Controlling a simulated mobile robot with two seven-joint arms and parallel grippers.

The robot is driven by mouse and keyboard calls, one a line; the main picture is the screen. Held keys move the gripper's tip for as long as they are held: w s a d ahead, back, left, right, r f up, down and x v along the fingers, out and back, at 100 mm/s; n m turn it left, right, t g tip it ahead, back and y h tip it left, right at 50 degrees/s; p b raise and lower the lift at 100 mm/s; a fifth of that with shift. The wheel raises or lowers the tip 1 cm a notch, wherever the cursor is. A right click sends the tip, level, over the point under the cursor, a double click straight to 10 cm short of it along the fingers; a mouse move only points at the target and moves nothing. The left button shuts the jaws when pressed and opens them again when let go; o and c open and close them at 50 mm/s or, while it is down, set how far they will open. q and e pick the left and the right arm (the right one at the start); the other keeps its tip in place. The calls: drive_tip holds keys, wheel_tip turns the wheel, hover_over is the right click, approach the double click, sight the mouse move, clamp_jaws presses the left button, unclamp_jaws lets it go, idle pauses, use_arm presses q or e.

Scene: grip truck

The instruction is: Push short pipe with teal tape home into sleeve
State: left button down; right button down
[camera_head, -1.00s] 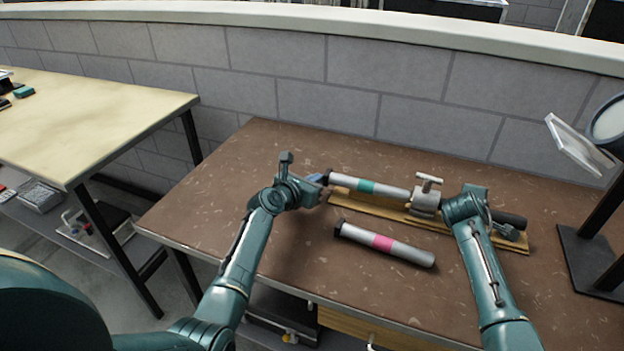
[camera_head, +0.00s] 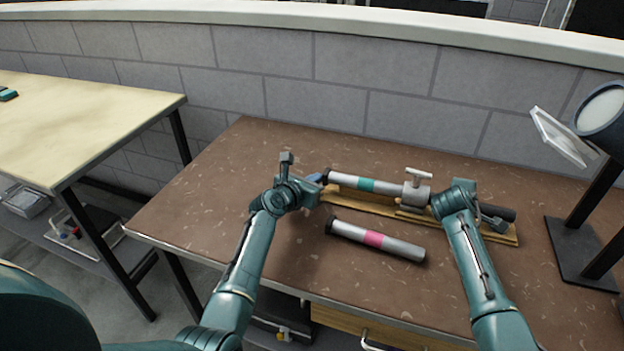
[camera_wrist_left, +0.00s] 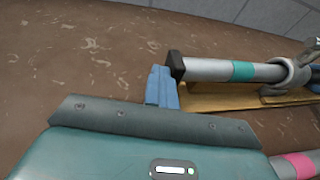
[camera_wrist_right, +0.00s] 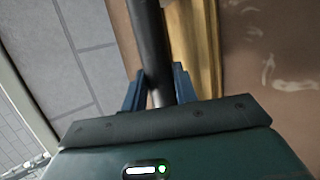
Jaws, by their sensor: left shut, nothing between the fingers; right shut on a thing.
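The short pipe with teal tape (camera_head: 345,181) is silver with a black end cap at its left end. Its right end is inside the grey metal sleeve (camera_head: 416,194), which has a T-handle on top. Bare pipe shows between the teal band and sleeve. My left gripper (camera_head: 318,178) is shut and empty, its fingertips at the black cap; in the left wrist view the blue fingers (camera_wrist_left: 162,86) are beside the cap (camera_wrist_left: 176,66), contact uncertain. My right gripper (camera_wrist_right: 160,88) is shut on a dark bar (camera_wrist_right: 152,40), whose black end (camera_head: 498,213) shows right of the sleeve.
A wooden base board (camera_head: 385,210) lies under the sleeve and pipe. A pipe with pink tape (camera_head: 400,247) lies loose in front. A lamp (camera_head: 600,110) stands at the right. The bench's left part is clear. A pale table (camera_head: 80,115) stands to the left.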

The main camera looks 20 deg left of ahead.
use_arm(q)
drive_tip(key=shift+d, duration=1)
drive_tip(key=shift+a+r, duration=0.5)
drive_tip(key=shift+a, duration=0.3)
drive_tip(key=shift+a+r, duration=0.45)
drive_tip(key=shift+a, duration=0.3)
wheel_tip(320, 180, up, 7)
drive_tip(key=shift+a, duration=0.15)
drive_tip(key=shift+f, duration=0.15)
